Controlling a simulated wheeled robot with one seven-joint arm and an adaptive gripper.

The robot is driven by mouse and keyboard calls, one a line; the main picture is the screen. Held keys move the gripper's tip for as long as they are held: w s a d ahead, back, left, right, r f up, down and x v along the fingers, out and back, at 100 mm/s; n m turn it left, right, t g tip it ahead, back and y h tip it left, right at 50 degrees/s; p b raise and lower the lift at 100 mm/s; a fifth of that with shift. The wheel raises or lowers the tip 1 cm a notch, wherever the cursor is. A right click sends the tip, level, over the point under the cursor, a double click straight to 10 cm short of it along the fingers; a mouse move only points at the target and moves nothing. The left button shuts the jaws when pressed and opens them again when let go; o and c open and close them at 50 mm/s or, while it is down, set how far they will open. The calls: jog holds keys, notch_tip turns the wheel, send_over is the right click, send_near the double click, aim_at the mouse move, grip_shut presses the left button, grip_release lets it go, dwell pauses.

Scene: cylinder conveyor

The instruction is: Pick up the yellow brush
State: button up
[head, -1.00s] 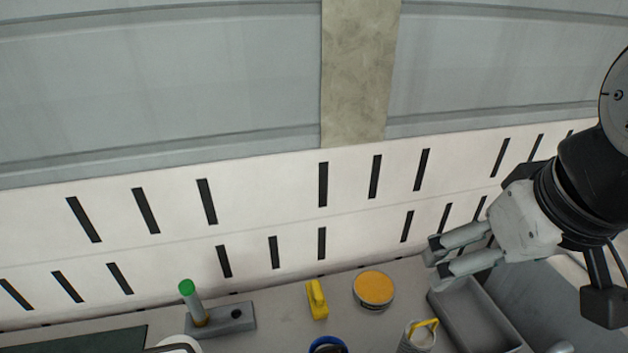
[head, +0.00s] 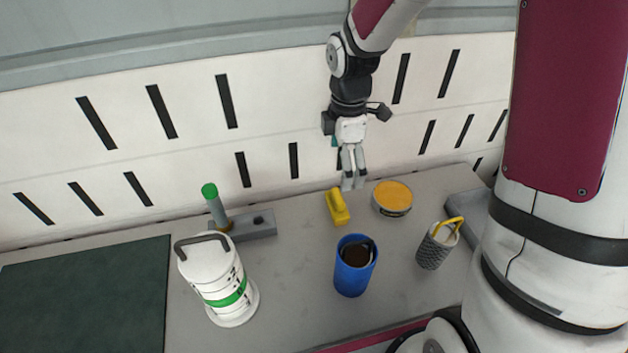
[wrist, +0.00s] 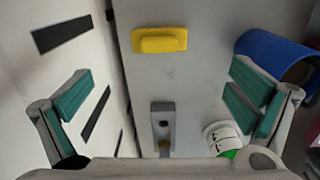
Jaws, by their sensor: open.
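The yellow brush (head: 338,207) lies on the grey table close to the slotted white wall, left of a round yellow-topped tin. In the wrist view the brush (wrist: 160,40) shows whole in the upper middle, its raised handle facing the camera. My gripper (head: 353,187) points down just behind and above the brush in the head view, with nothing in it. In the wrist view its teal-padded fingers (wrist: 162,104) are wide apart at left and right. The brush is beyond the fingertips, and they do not touch it.
A blue cup (head: 352,276) stands in front of the brush. The yellow-topped tin (head: 391,198) is close on its right. A grey block with a green-topped cylinder (head: 215,205), a white canister (head: 214,275) and a grey mesh cup (head: 434,250) stand around. Bare table separates them.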

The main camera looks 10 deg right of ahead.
aim_at(336, 195)
jog(key=shift+w+a+f+n, duration=0.2)
jog(key=shift+a+f+n, duration=0.1)
jog(key=shift+f, duration=0.25)
jog(key=shift+a+f, duration=0.1)
jog(key=shift+f, duration=0.25)
notch_tip(336, 195, down, 7)
jog(key=shift+b, duration=0.5)
jog(key=shift+d+f, duration=0.2)
jog(key=shift+f, duration=2.85)
jog(key=c, duration=1.4)
jog(key=shift+o, duration=0.2)
jog(key=shift+r, duration=0.1)
